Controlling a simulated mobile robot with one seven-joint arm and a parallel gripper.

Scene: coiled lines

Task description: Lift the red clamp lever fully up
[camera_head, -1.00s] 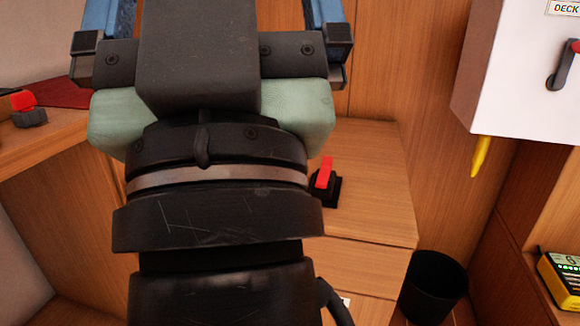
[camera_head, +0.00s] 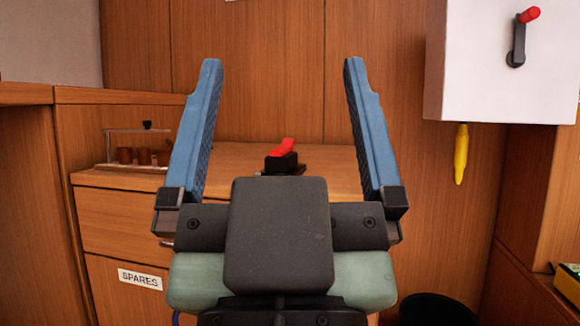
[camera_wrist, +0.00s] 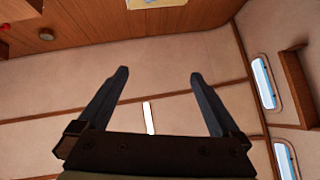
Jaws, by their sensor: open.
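The red clamp lever (camera_head: 282,147) sits on a small black base (camera_head: 283,163) on top of the wooden cabinet. It looks low, tilted slightly up to the right. My gripper (camera_head: 282,75) is open and empty, its two blue fingers pointing up on either side of the lever in the head view. The gripper is nearer to the camera than the lever, and part of the base is hidden behind my wrist. In the wrist view my gripper (camera_wrist: 158,75) faces the wall and ceiling, and the lever does not show.
A rack of small brown cups (camera_head: 140,152) stands at the cabinet's left. A white box (camera_head: 475,70) with a red-knobbed crank (camera_head: 518,40) hangs on the right, a yellow object (camera_head: 461,153) below it. A black bin (camera_head: 437,310) stands lower right. Drawers, one labelled SPARES (camera_head: 140,279), face me.

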